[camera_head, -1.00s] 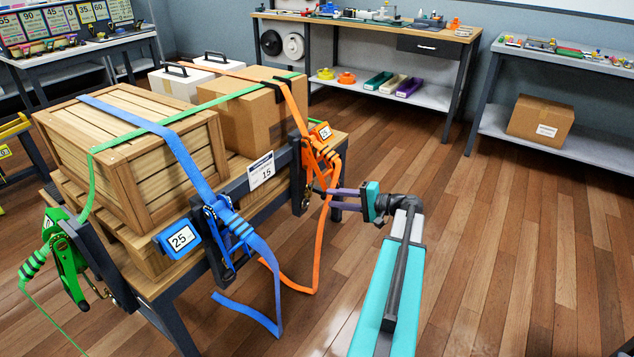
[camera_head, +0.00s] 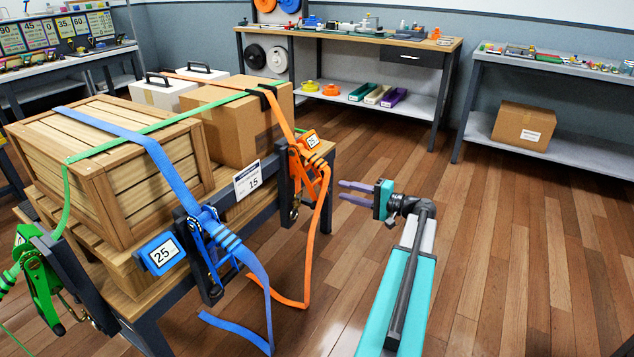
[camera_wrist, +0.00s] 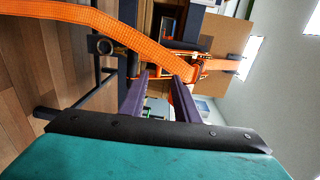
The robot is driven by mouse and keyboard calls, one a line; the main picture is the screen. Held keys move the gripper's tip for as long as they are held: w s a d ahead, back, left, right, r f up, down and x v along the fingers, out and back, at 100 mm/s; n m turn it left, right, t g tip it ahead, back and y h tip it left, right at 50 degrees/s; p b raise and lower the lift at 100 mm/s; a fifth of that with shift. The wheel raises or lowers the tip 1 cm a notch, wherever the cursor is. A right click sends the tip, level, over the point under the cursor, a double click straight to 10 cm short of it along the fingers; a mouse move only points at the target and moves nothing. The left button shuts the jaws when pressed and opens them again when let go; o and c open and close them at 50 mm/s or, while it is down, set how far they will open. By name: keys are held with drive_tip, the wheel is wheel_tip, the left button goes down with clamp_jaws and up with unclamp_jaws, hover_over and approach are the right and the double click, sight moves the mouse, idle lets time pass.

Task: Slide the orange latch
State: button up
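The orange ratchet buckle (camera_head: 308,170) with its latch hangs on the dark post at the right end of the strap table, below a tag whose number I cannot read clearly. An orange strap (camera_head: 311,235) hangs from it to the floor. My gripper (camera_head: 342,190) is to the right of the buckle, apart from it, with its purple fingers pointing left at it. The fingers are apart with nothing between them. In the wrist view the orange buckle (camera_wrist: 190,62) is beyond the gripper's fingertips (camera_wrist: 160,78), and the strap crosses above. The latch itself is too small to make out.
A blue ratchet (camera_head: 207,245) and a green ratchet (camera_head: 38,280) stand on the same table (camera_head: 133,290). A wooden crate (camera_head: 120,190) and a cardboard box (camera_head: 233,125) lie strapped on it. The wooden floor to the right is clear.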

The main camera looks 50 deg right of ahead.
sight(314, 183)
drive_tip(key=b+x, duration=0.2)
drive_tip(key=x, duration=1.1)
drive_tip(key=shift+s, duration=0.1)
drive_tip(key=shift+c, duration=0.5)
clamp_jaws()
